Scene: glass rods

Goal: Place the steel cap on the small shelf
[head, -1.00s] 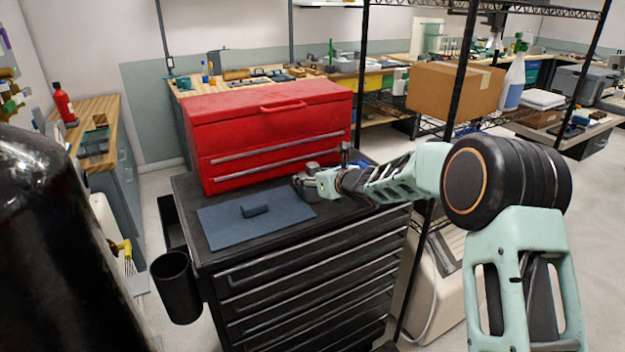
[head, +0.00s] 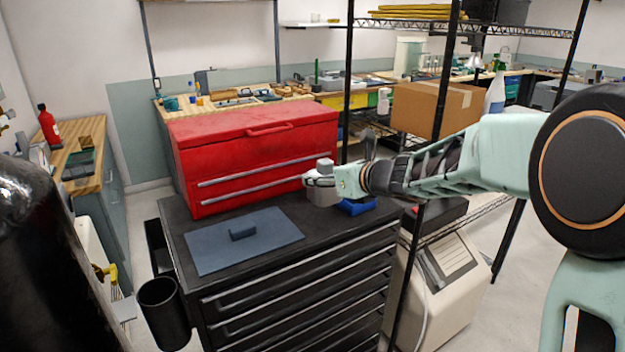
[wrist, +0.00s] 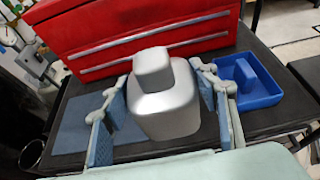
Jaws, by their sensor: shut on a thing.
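The steel cap (wrist: 165,95) is a silver-grey, rounded block with a narrower knob on top. In the wrist view it stands upright between the two fingers of my gripper (wrist: 162,110), which is shut on it. In the head view the cap (head: 323,186) is at the end of my gripper (head: 328,183), in front of the red toolbox's right end. It appears held above the dark cabinet top. A small wall shelf (head: 310,25) with small items on it shows at the top of the head view, far behind the toolbox.
The red toolbox (head: 255,150) stands on the black drawer cabinet (head: 290,225). A blue-grey mat (head: 205,248) with a dark block (head: 243,231) lies at left. A blue tray (head: 357,206) sits beside the gripper. A black rack post (head: 349,80) and cardboard box (head: 437,108) are at right.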

